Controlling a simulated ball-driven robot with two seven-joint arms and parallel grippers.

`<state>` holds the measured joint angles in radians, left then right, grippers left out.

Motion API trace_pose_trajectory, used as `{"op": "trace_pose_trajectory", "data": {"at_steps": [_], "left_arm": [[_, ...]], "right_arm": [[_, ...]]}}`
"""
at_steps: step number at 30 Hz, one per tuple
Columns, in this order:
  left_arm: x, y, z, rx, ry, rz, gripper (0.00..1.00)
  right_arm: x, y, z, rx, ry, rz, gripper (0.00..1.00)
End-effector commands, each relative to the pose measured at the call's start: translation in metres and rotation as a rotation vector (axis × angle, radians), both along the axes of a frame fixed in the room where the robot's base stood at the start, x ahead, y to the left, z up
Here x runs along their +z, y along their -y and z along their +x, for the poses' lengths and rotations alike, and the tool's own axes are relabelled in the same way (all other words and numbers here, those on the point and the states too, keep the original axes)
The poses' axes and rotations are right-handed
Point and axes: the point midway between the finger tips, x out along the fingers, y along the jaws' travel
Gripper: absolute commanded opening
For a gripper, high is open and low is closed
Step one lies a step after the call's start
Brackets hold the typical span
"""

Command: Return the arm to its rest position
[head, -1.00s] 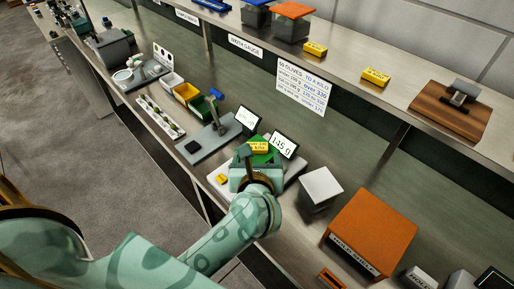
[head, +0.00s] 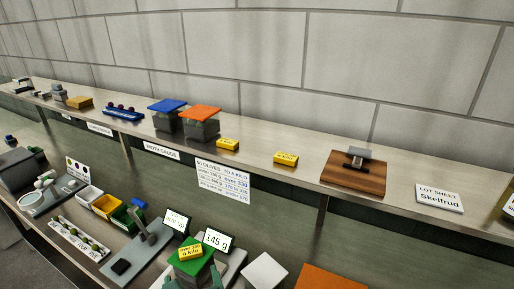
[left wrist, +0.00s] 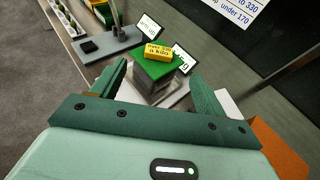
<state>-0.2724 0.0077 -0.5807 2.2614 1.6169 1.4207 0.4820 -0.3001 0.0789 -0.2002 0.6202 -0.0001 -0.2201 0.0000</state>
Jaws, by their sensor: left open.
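My left gripper (left wrist: 158,76) is open, its two green fingers spread at left and right in the left wrist view. Only the tips of my left gripper (head: 202,278) show at the bottom edge of the head view. Between the fingers in the wrist picture is a clear box with a green lid (left wrist: 150,69), standing on a pale scale. A yellow tag reading "over 330 a kilo" (left wrist: 157,52) lies on the lid; it also shows in the head view (head: 190,252). I cannot tell whether the fingers still flank the box. My right gripper is not in view.
The scale display (head: 216,239) reads 145 g. A white block (head: 264,271) and an orange box (head: 330,279) stand to the right. Left are a grey stand (head: 146,236) and small coloured bins (head: 107,206). The shelf behind holds blue-lidded (head: 167,113) and orange-lidded (head: 201,122) boxes.

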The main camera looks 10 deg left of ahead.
Motion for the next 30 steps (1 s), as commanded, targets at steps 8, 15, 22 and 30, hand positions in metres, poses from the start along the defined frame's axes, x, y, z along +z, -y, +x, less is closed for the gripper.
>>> {"op": "trace_pose_trajectory", "data": {"at_steps": [8,15,22,30], "left_arm": [[0.108,-0.008,0.010,-0.170,0.301,0.838,0.74],[0.120,0.067,-0.006,-0.517,0.341,2.028,0.74],[-0.002,0.051,-0.024,1.086,0.032,-2.880,0.74],[-0.075,-0.062,-0.068,1.174,0.402,-1.982,0.74]], "right_arm": [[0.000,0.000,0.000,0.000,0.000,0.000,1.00],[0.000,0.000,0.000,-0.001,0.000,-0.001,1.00],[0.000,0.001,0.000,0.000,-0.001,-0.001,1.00],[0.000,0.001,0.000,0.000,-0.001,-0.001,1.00]]}}
